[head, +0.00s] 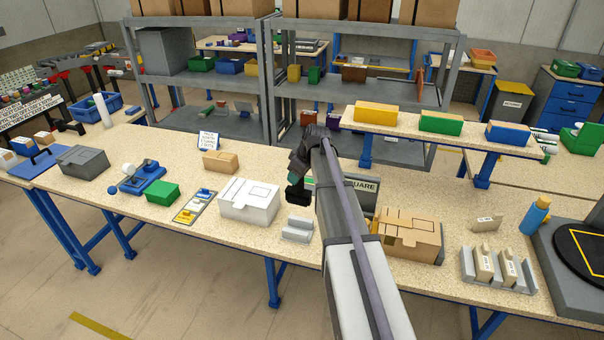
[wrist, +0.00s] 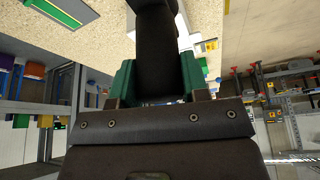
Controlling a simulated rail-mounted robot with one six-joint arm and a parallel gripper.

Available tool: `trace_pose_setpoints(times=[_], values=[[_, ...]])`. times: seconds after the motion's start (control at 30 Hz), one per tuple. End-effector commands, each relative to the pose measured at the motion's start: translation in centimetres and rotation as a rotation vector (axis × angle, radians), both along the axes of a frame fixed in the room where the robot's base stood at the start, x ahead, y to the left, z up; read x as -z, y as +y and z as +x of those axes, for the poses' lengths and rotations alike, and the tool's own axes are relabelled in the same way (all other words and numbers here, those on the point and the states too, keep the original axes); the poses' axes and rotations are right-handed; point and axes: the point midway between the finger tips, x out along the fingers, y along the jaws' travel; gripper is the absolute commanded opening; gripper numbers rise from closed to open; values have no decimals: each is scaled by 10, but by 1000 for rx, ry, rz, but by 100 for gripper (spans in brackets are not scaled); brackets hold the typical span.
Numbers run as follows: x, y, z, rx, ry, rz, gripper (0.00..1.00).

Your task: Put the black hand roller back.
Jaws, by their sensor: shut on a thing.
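My gripper (head: 296,178) is above the middle of the long speckled workbench (head: 330,283). Its green fingers are shut on a black thing, which I take to be the black hand roller (head: 297,194), hanging below them in the head view. In the wrist view the black roller (wrist: 156,45) fills the space between the two green fingers; its far end runs out of the frame. A small light grey stepped holder (head: 297,229) stands empty on the bench below the roller, near the front edge. I cannot tell whether it is the roller's place.
A white box (head: 249,201) stands left of the grey holder, and a cardboard box (head: 410,236) stands to its right. A dark sign (head: 362,186) is partly behind my arm. A raised shelf with yellow (head: 376,112), green and blue bins is behind. A blue bottle (head: 535,216) stands at right.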

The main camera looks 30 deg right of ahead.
Motion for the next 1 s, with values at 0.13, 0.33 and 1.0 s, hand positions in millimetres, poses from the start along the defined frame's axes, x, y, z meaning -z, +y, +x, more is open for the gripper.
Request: trace_pose_setpoints(times=[0.13,0.33,1.0], values=[[0,0,-1,-65,0,0,17],[0,0,-1,-64,0,-1,17],[81,0,-1,-61,-1,-1,17]])
